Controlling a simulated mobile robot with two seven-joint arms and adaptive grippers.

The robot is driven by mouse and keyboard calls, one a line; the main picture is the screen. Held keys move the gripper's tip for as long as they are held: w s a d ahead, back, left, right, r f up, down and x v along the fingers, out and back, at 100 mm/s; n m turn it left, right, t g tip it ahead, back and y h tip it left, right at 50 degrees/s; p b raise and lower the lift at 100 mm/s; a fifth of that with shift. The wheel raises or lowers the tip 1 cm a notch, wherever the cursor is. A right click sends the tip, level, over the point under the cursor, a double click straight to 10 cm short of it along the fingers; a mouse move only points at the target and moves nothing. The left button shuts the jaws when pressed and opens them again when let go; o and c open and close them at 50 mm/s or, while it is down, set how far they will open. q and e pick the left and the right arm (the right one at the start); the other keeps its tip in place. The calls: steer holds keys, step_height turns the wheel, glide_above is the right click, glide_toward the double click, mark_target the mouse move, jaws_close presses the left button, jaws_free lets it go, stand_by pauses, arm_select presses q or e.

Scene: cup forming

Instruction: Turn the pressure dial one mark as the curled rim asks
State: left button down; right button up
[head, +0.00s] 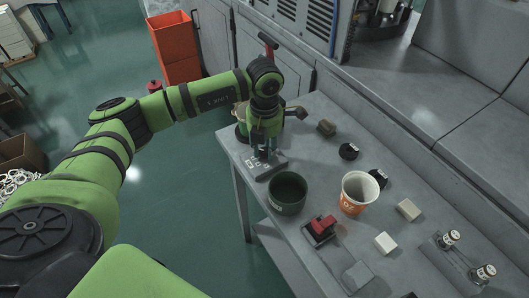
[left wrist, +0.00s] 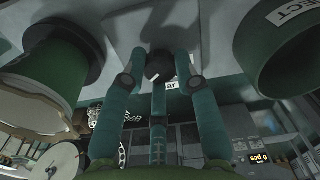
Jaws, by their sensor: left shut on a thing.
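My left gripper (head: 263,152) points down over a small grey panel (head: 258,172) with pale markings, near the table's left end. In the left wrist view its teal fingers (left wrist: 160,85) are closed around a dark round dial (left wrist: 159,62). A label ending in "ar" shows beside the dial, partly hidden by a finger; the dial's marks and setting cannot be read. In the head view the gripper hides the dial. An orange and white paper cup (head: 354,194) stands upright on the table with its pale rim up; the rim's curl is too small to judge. My right gripper is out of view.
Grey machine housing (head: 440,110) bounds the back.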

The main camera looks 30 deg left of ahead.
mark_target(264, 151)
arm_select(q)
steer(key=shift+m+b, duration=1)
steer(key=shift+m, duration=0.4)
steer(key=c, duration=0.9)
jaws_free()
steer(key=shift+r, duration=0.1)
step_height(264, 151, up, 12)
steer(key=shift+f, duration=0.1)
